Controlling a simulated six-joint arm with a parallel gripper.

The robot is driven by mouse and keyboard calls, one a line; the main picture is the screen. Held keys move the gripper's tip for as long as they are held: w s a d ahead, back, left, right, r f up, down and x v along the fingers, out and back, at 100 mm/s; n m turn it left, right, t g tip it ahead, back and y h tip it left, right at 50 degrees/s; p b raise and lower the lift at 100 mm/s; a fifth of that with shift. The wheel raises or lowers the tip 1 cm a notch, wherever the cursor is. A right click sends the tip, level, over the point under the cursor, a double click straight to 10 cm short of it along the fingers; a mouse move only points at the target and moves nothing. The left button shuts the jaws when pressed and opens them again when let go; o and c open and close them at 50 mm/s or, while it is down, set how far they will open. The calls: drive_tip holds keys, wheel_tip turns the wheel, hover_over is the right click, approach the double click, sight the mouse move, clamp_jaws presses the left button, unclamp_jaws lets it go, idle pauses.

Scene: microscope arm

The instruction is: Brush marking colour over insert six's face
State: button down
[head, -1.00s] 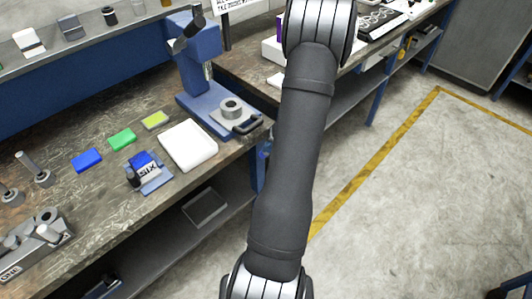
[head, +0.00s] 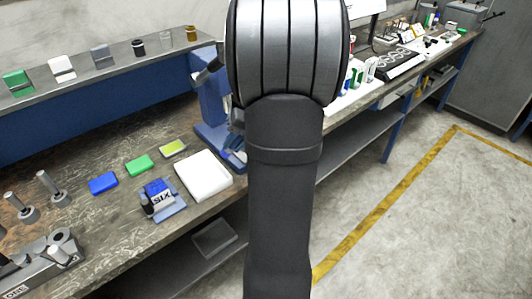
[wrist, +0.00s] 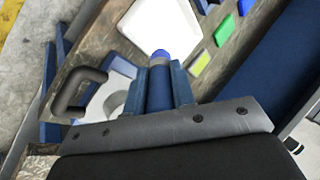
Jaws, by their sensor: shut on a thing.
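The marker is over the bench near the press base, apart from the white block. Insert six is not clearly seen in the wrist view.
A white block (head: 204,174) lies right of insert six. Blue (head: 103,183), green (head: 139,165) and yellow-green (head: 174,148) pads lie behind it. The blue press (head: 212,110) is partly hidden by my arm. Its base handle (wrist: 80,92) is close to my gripper. Posts (head: 52,187) stand at left.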

drive_tip(key=s+a+r+m+t, duration=0.1)
drive_tip(key=s+a+r+m, duration=0.2)
drive_tip(key=a, duration=0.7)
drive_tip(key=s+a+r+t, duration=0.1)
drive_tip(key=s+a+r, duration=0.3)
drive_tip(key=a, duration=0.5)
drive_tip(key=shift+s+f, duration=0.15)
drive_tip(key=shift+f, duration=2.05)
drive_tip(key=shift+r, duration=0.1)
